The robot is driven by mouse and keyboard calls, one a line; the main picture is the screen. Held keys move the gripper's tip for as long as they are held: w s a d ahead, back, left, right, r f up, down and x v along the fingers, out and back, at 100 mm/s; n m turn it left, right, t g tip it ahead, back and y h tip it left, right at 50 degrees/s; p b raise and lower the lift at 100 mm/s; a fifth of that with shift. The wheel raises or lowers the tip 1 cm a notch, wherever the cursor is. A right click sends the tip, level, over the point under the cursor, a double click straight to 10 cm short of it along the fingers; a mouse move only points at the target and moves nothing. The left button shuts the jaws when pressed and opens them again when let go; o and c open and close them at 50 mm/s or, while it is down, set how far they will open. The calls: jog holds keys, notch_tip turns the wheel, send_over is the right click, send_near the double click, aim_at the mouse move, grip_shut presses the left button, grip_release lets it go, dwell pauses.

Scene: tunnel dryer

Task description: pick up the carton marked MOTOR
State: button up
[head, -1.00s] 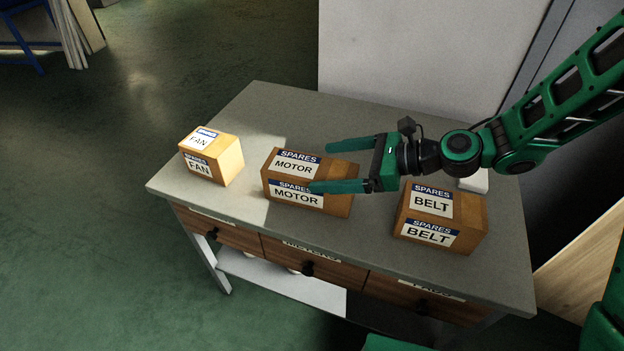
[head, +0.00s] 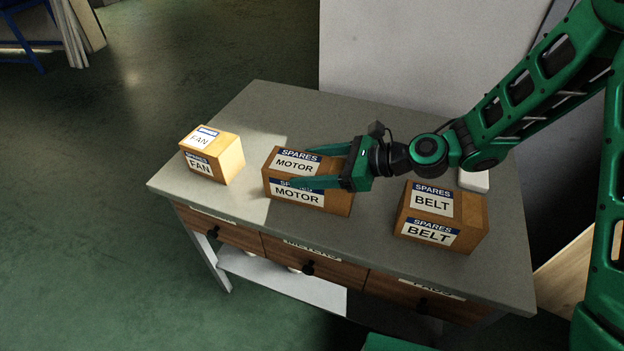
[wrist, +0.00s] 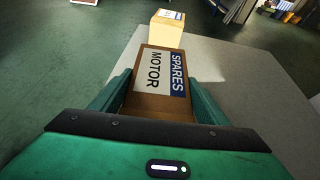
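The brown carton marked MOTOR (head: 342,201) lies on the grey table between two other cartons. Its white and blue SPARES label shows on its top and front. The fingers look shut on the carton, which rests on the table. The wrist view also shows my gripper (wrist: 160,90). The lower finger surfaces are hidden.
A FAN carton (head: 230,161) stands to the left and a BELT carton (head: 469,222) close to the right, below my arm. A small white object (head: 474,181) lies behind the BELT carton. The grey table (head: 255,105) is clear at the back left. A pale wall panel stands behind.

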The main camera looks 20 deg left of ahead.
jog(key=c, duration=1)
jog(key=shift+w+r, duration=0.1)
jog(key=shift+r, duration=0.05)
jog(key=shift+c, duration=0.6)
jog(key=shift+r, duration=0.1)
